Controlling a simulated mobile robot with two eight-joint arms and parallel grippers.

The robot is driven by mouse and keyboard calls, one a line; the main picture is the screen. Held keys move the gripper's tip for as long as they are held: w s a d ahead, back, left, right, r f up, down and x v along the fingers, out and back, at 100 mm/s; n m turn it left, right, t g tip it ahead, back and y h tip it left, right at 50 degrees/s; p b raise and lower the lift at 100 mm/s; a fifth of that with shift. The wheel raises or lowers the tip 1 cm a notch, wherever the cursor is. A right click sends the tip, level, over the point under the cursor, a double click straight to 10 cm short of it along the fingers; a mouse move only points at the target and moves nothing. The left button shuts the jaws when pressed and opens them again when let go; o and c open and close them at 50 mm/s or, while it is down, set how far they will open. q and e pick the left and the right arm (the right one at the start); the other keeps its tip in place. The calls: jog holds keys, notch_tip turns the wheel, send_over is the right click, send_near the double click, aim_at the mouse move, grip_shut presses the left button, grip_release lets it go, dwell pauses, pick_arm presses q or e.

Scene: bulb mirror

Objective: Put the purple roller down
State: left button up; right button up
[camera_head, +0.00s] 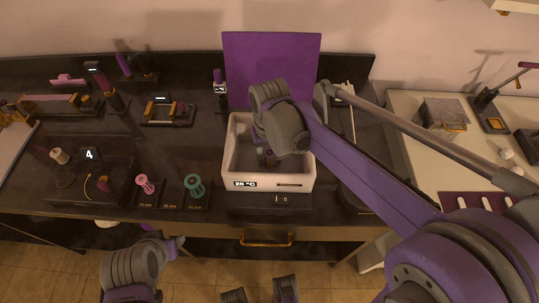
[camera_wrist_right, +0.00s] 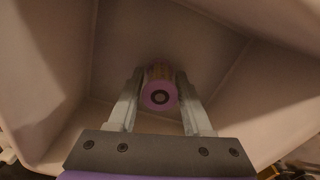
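The purple roller (camera_wrist_right: 159,94) shows end-on in the right wrist view, a pinkish-purple cylinder with a dark hub. My right gripper (camera_wrist_right: 160,88) has one finger along each side of it, and I see no clear gap, so it looks shut on the roller. Both are inside the white bin (camera_head: 237,172), which has a "20 °C" display on its front. In the head view my right wrist covers much of the bin, and the right gripper (camera_head: 268,158) is only partly seen there. Whether the roller touches the bin floor I cannot tell. My left gripper (camera_head: 178,243) is small, in front of the table, away from the bin.
A purple panel (camera_head: 270,62) stands behind the bin. Left of the bin, a pink spool (camera_head: 145,184) and a green spool (camera_head: 194,185) stand near the table's front edge. A dark box marked "4" (camera_head: 70,180) is farther left. A light side table (camera_head: 400,110) is at right.

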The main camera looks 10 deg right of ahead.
aim_at(270, 153)
jog(key=shift+o, duration=1.3)
jog(key=shift+r, duration=0.1)
jog(key=shift+r, duration=0.4)
notch_tip(270, 153, up, 12)
jog(key=p, duration=0.1)
jog(key=shift+f, duration=0.2)
